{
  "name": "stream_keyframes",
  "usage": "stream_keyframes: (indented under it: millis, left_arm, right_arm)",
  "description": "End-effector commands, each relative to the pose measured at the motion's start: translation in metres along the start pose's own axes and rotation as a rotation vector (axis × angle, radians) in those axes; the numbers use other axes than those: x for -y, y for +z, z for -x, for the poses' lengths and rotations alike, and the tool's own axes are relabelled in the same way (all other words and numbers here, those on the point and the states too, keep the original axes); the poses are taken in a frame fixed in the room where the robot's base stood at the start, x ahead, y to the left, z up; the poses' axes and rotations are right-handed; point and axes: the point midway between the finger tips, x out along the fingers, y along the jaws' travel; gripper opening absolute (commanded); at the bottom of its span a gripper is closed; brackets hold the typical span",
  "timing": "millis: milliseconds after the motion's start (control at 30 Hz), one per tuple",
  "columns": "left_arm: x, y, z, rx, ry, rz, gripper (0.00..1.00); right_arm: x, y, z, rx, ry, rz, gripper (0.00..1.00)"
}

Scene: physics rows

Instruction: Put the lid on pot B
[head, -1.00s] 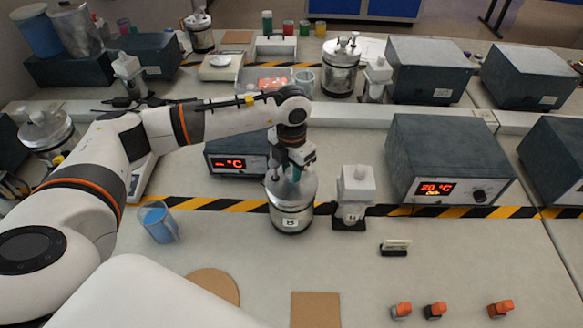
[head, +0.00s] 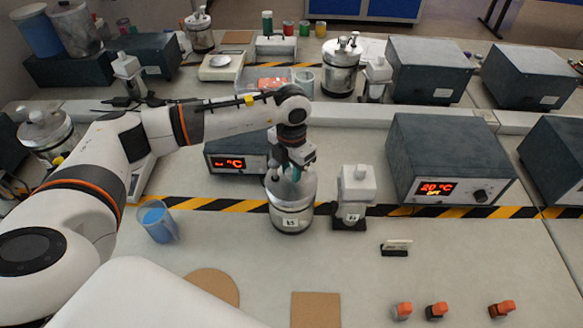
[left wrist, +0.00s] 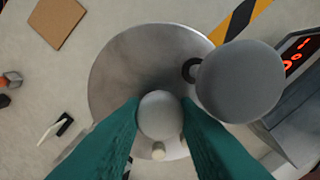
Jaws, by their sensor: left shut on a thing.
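Pot B (head: 291,219), a silver metal pot with a dark base and a white letter label, stands on the bench at the middle of the head view. My left gripper (head: 296,172) is directly above it, pointing down. In the left wrist view its teal fingers (left wrist: 160,118) are shut on the pale round knob of the lid (left wrist: 125,70), a wide grey metal disc. In the head view the lid (head: 284,187) appears level at the top of the pot; I cannot tell whether it touches the rim all round. My right gripper is not in view.
A white device (head: 353,197) stands close to the right of the pot, and a small heater box (head: 232,158) behind it. A blue beaker (head: 159,222) is at the left. A grey 20 °C box (head: 455,150) is at the right. Cork mats (head: 315,310) lie in front, with free bench around.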

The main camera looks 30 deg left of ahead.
Motion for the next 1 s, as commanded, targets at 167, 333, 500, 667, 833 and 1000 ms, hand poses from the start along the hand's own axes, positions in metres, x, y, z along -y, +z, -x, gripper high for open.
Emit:
stream_keyframes:
  millis: [167, 333, 500, 667, 833, 1000]
  left_arm:
    - [0.0001, -0.0003, -0.0016, -0.001, 0.0, 0.0, 0.0]
    - [0.0001, -0.0003, -0.0044, -0.001, 0.0, 0.0, 0.0]
    - [0.0001, -0.0003, -0.0059, -0.001, 0.0, 0.0, 0.0]
    - [0.0001, -0.0003, -0.0055, -0.001, 0.0, 0.0, 0.0]
    - [0.0001, -0.0003, -0.0054, -0.001, 0.0, 0.0, 0.0]
    - [0.0001, -0.0003, -0.0056, -0.001, 0.0, 0.0, 0.46]
  right_arm:
    - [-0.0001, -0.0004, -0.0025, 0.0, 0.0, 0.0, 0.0]
    - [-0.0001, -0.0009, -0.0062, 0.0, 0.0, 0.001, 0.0]
    - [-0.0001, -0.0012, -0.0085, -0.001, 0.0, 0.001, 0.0]
    - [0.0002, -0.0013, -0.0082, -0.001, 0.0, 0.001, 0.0]
    - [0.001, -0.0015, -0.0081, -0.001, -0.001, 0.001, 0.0]
    - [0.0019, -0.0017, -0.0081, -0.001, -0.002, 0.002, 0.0]
